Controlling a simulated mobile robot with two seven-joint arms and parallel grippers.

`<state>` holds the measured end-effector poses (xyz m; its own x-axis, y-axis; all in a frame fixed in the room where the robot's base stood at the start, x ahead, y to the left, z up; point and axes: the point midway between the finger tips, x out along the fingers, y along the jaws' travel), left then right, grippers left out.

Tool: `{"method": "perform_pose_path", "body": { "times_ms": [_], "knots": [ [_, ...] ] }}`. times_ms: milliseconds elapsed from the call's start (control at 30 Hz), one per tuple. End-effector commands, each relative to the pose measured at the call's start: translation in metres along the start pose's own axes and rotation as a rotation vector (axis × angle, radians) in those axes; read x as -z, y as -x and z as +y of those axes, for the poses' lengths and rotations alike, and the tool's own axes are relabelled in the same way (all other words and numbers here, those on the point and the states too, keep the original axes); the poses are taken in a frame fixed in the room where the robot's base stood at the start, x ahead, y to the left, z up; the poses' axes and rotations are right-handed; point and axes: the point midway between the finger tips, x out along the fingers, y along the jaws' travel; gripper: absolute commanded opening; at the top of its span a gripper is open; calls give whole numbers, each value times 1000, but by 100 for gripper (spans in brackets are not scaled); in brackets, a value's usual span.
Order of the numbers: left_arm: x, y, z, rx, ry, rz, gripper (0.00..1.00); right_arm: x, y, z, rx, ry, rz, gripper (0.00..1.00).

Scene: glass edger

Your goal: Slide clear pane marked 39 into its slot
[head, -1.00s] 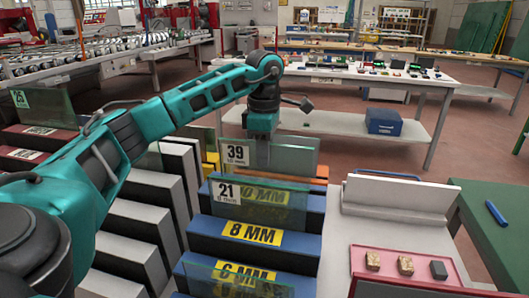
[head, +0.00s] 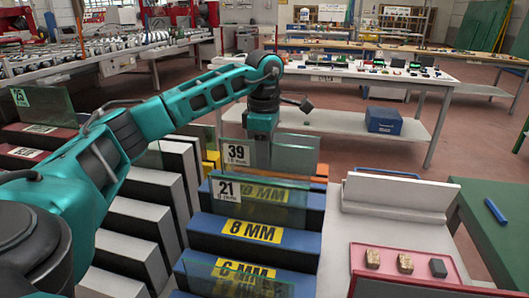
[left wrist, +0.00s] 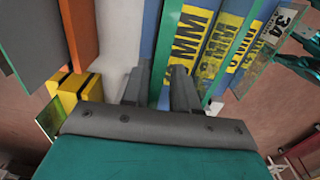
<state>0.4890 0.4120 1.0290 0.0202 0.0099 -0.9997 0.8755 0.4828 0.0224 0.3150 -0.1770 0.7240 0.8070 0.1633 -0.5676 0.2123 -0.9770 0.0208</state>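The clear pane marked 39 (head: 295,156) stands upright, its white label (head: 236,154) at its upper left, behind the blue steps. Its lower part is hidden behind the pane marked 21. My left gripper (head: 260,158) points down over the pane's top edge. In the left wrist view, the two fingers of my left gripper (left wrist: 157,88) are apart, with a thin green glass edge (left wrist: 161,50) running between them and a gap visible beside it. How deep the pane sits in its slot cannot be seen. My right gripper is not seen in the head view.
The pane marked 21 (head: 270,205) stands on the blue stepped rack (head: 300,240) in front. Grey-white steps (head: 130,255) lie left, and an orange block (head: 322,170) lies behind. A red tray (head: 385,250) with small blocks is at right. Another pane (head: 45,108) stands far left.

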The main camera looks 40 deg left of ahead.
Motion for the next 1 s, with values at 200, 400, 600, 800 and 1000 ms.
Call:
{"method": "perform_pose_path", "body": {
  "times_ms": [200,400,600,800,1000],
  "knots": [
    [0,-1,0,2,0,2,45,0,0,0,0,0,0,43],
    [0,-3,-1,7,-1,5,45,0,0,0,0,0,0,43],
    [0,20,0,2,0,2,45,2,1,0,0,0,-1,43],
    [-1,66,0,0,-1,-1,45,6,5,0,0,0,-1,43],
    [0,109,0,0,1,2,45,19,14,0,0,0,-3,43]
  ]
}}
